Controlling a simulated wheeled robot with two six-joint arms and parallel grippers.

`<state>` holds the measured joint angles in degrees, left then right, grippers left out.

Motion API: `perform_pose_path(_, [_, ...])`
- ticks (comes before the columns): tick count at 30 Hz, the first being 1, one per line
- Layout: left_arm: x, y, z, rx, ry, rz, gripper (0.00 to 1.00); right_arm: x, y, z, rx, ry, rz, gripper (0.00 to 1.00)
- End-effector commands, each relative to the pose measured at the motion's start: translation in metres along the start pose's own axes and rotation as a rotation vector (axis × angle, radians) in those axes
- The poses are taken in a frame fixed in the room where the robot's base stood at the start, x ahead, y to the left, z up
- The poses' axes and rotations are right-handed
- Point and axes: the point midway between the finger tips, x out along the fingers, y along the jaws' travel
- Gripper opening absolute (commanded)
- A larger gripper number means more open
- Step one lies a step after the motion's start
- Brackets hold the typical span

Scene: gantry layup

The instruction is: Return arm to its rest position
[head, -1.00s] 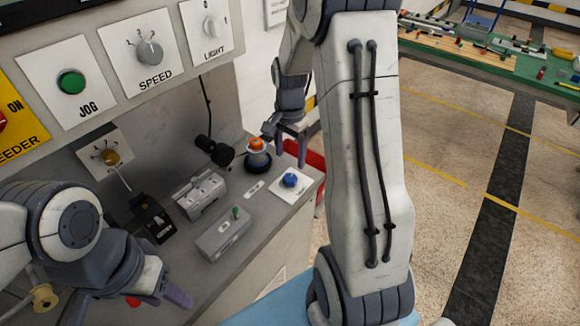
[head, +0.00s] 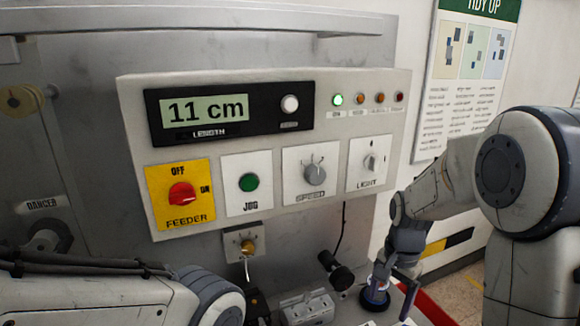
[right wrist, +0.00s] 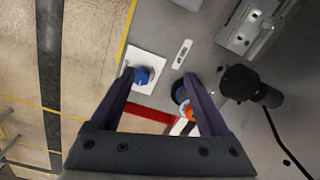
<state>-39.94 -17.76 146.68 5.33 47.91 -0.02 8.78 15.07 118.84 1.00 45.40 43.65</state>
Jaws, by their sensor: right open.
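My right arm comes in from the right in the head view. Its gripper (head: 393,300) points down by a dark blue round base (head: 375,297) at the counter's right end. In the right wrist view my right gripper (right wrist: 158,76) is open, with nothing between its fingers. The left fingertip overlaps a blue knob (right wrist: 142,75) on a white plate (right wrist: 147,57). The right finger partly hides the blue-based item with an orange top (right wrist: 187,112). My left arm shows only as a link at the head view's lower left; its gripper is out of view.
A control panel (head: 270,145) reads 11 cm, with a red feeder switch (head: 182,194) and green jog button (head: 249,182). A black lamp-like part (right wrist: 240,83) stands right of my right gripper. A grey block (right wrist: 250,25) is above it. Floor is open at left in the wrist view.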

Motion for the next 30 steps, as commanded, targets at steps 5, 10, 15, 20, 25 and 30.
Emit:
perform_pose_path(5, [0.000,0.000,0.000,0.000,0.000,0.000,0.50,-0.029,-0.017,0.129,-0.600,-0.005,-0.033,0.79])
perform_pose_path(10, [0.000,0.000,0.000,0.000,0.000,0.000,0.50,-0.039,0.013,0.223,-1.123,-0.017,-0.059,0.79])
perform_pose_path(15, [0.000,0.000,0.000,0.000,0.000,0.000,0.50,-0.040,0.045,0.268,-1.454,-0.024,-0.079,0.79])
perform_pose_path(20, [0.000,0.000,0.000,0.000,0.000,0.000,0.50,-0.038,0.057,0.279,-1.563,-0.028,-0.085,0.79])
perform_pose_path(25, [0.000,0.000,0.000,0.000,0.000,0.000,0.50,-0.038,0.057,0.280,-1.567,-0.029,-0.084,0.79])
perform_pose_path(30, [0.000,0.000,0.000,0.000,0.000,0.000,0.50,-0.038,0.057,0.279,-1.565,-0.028,-0.085,0.79])
